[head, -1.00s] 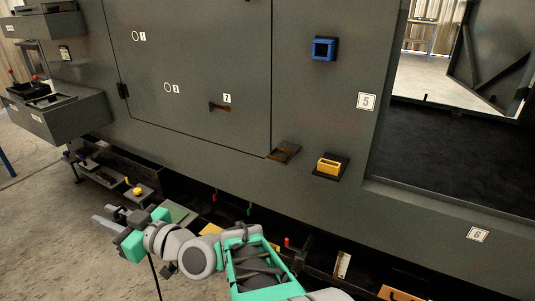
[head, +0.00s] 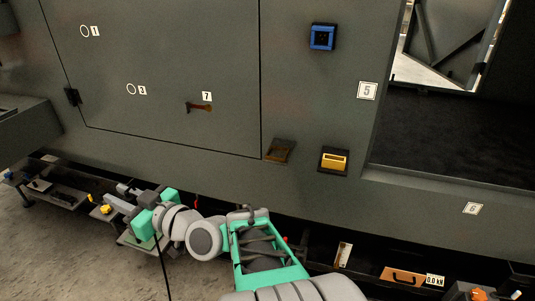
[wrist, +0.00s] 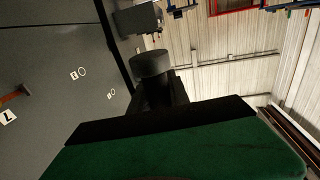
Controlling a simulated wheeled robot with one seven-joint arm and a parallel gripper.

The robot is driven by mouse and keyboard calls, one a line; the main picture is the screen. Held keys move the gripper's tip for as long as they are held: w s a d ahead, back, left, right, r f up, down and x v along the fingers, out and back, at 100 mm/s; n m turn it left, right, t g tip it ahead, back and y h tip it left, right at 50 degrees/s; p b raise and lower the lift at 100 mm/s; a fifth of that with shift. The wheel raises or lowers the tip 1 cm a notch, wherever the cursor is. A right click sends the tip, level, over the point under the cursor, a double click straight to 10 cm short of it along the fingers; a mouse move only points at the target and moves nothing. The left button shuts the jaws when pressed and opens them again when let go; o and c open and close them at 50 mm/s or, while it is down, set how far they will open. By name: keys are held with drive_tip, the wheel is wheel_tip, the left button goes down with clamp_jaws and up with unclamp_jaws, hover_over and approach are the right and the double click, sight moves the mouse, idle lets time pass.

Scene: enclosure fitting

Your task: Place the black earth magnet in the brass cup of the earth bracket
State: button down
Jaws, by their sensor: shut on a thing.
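A black round block, which looks like the earth magnet (wrist: 150,64), sits at the tips of my gripper's dark fingers in the wrist view. My gripper (head: 121,197) is shut on it, low in front of the grey enclosure at the left in the head view. The magnet itself is not distinct there. A brown, rusty-looking bracket (head: 280,150) is on the enclosure wall right of the door's lower corner. It may be the earth bracket, but I cannot make out a cup in it. My gripper is well left of it and lower.
A yellow rectangular socket (head: 334,162) and a blue square socket (head: 322,38) are on the wall. A rusty handle (head: 199,107) is beside label 7. Low shelves with small parts run under the enclosure. An opening (head: 450,120) lies at the right.

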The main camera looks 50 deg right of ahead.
drive_tip(key=s+d+r+m+h+p, duration=0.1)
drive_tip(key=s+d+r+m+h, duration=0.3)
drive_tip(key=d, duration=0.7)
drive_tip(key=d+r+m+h+p, duration=0.15)
drive_tip(key=d+h, duration=0.35)
drive_tip(key=d, duration=0.5)
drive_tip(key=s+d+r+m+g+h+p, duration=0.1)
drive_tip(key=s+d+r+m+g+h, duration=0.2)
drive_tip(key=s+d, duration=0.4)
drive_tip(key=s+d+r+m+g+h+p, duration=0.1)
drive_tip(key=s+d+m+h, duration=0.1)
drive_tip(key=s+d+h, duration=0.55)
drive_tip(key=y+b, duration=0.1)
drive_tip(key=y, duration=0.2)
hover_over(276, 146)
drive_tip(key=shift+m, duration=0.25)
drive_tip(key=f, duration=0.9)
drive_tip(key=shift+s+a+f, duration=0.1)
drive_tip(key=shift+s+a, duration=0.25)
drive_tip(key=shift+a, duration=0.05)
drive_tip(key=shift+w+d+f, duration=0.15)
drive_tip(key=shift+f, duration=0.1)
wheel_tip(276, 146, down, 4)
drive_tip(key=shift+w+d+r+b, duration=0.15)
drive_tip(key=shift+r+b, duration=0.1)
drive_tip(key=shift+b, duration=0.3)
drive_tip(key=shift+r, duration=0.15)
